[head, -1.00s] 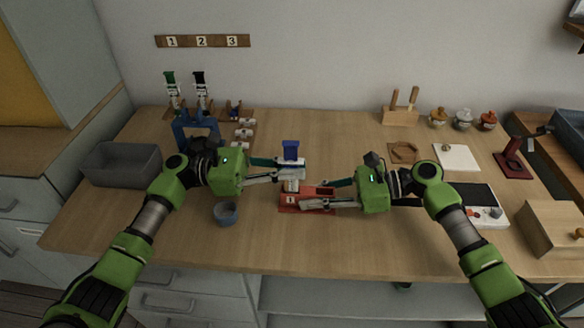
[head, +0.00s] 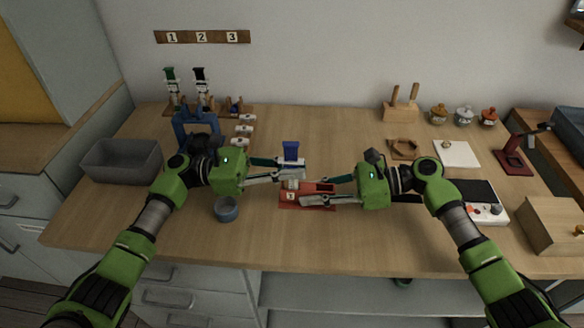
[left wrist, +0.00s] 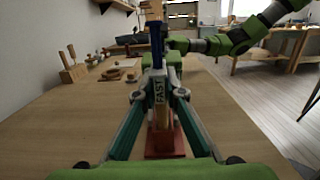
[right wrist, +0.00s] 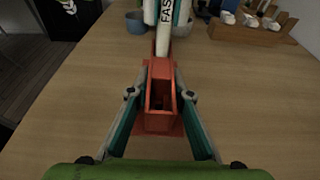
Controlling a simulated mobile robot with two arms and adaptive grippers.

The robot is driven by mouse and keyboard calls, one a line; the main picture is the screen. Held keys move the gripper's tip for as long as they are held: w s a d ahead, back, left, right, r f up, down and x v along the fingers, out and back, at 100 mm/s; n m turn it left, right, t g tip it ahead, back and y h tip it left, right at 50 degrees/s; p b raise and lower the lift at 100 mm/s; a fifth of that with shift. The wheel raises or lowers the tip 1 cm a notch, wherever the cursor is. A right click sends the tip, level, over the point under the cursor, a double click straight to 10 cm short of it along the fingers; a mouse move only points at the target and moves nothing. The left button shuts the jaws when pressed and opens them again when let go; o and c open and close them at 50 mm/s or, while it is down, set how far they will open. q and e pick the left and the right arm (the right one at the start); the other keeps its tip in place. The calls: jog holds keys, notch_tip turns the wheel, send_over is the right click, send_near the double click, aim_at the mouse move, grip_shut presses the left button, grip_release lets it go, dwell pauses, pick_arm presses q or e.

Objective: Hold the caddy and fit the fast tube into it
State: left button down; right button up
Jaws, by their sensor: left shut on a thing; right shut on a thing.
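In the right wrist view the tube (right wrist: 166,30) is over the far end of the caddy (right wrist: 160,122), whose near compartment looks empty. I cannot tell whether the tube's lower end is inside the caddy.
A blue-grey cup (head: 227,209) stands left of the caddy. A grey bin (head: 122,160) is at the far left, beside a blue stand (head: 192,128) and racked tubes. A flat device (head: 484,208) sits right of my right gripper. The table front is clear.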

pick_arm(q)
jog(key=shift+f, duration=0.75)
dwell(0.6)
jog(key=c, duration=2)
grip_release()
jog(key=shift+f, duration=0.2)
jog(key=shift+a, duration=0.1)
jog(key=shift+a+f, duration=0.15)
jog(key=shift+a, duration=1.05)
jog(key=shift+a+f, duration=0.1)
jog(key=shift+a, duration=1.1)
notch_tip(320, 180, up, 10)
